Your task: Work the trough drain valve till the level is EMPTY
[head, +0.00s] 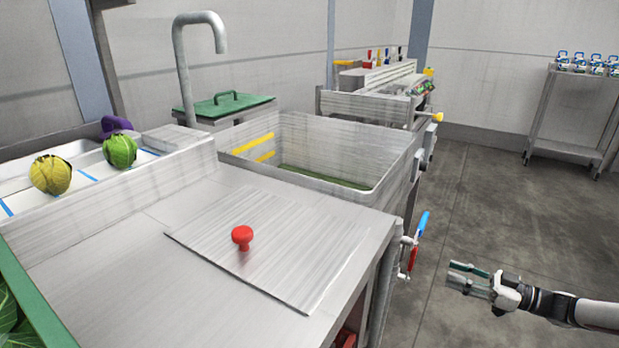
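The metal trough (320,140) stands in the middle, with a dark green layer (320,178) low inside it and two yellow marks (254,148) on its inner left wall. At its near right corner, pipework carries a blue lever (422,223) pointing up and a red handle (413,257) just below. A yellow handle (437,117) sticks out farther back. I cannot tell from labels which is the drain valve. My gripper (453,273) is right of the red and blue handles, apart from them, pointing left. Its fingers are apart, with nothing visible between them.
A steel counter with a loose-looking plate (290,260) and red knob (242,236) fills the front. A tall tap (183,70) stands behind. A rack (570,110) is far right; the floor between is clear.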

